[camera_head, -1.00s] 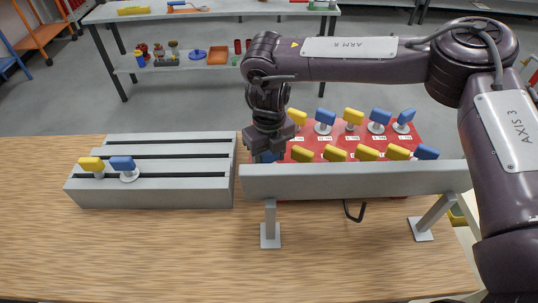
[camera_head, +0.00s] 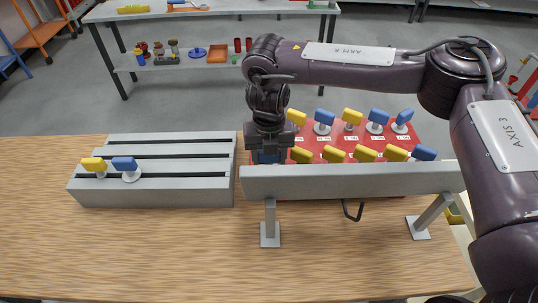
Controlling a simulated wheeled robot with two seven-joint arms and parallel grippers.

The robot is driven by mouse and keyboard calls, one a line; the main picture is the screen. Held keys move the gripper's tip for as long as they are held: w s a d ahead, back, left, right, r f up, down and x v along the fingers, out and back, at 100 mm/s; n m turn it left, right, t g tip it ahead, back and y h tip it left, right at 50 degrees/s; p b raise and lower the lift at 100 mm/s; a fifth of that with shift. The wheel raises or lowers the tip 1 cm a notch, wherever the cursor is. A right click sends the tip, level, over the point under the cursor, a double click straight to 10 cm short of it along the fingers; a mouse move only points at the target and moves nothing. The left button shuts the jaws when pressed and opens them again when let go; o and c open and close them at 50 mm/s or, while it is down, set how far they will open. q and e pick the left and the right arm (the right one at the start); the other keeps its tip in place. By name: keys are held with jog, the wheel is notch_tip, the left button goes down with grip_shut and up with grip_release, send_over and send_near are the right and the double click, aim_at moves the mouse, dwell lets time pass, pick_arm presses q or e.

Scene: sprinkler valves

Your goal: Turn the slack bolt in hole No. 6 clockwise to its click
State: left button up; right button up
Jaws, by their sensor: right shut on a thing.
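My right gripper (camera_head: 267,157) points down at the left end of the red plate (camera_head: 416,134). It is shut on a blue bolt handle (camera_head: 268,158), mostly hidden by the fingers and a grey rail in front. Other bolts with yellow and blue handles stand in two rows on the plate, such as a yellow one (camera_head: 301,156) just right of the gripper and a blue one (camera_head: 424,153) at the front right. The hole labels are too small to read, so I cannot tell which is No. 6. My left gripper is out of view.
A grey rail (camera_head: 350,181) on posts stands in front of the plate. A slotted grey block (camera_head: 160,192) at left holds a yellow-handled (camera_head: 93,164) and a blue-handled bolt (camera_head: 125,164). A black bent hook (camera_head: 352,211) hangs below the rail. The wooden table front (camera_head: 150,255) is clear.

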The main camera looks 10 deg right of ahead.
jog(key=m+p, duration=0.1)
jog(key=m, duration=0.2)
jog(key=shift+s+m+p, duration=0.15)
jog(key=shift+m+p, duration=0.2)
jog(key=shift+m, duration=0.65)
jog(key=shift+m+p, duration=0.4)
jog(key=o, duration=0.5)
jog(key=shift+m+p, duration=0.3)
jog(key=shift+m, duration=0.3)
jog(key=shift+o, duration=1.3)
jog(key=o, duration=0.3)
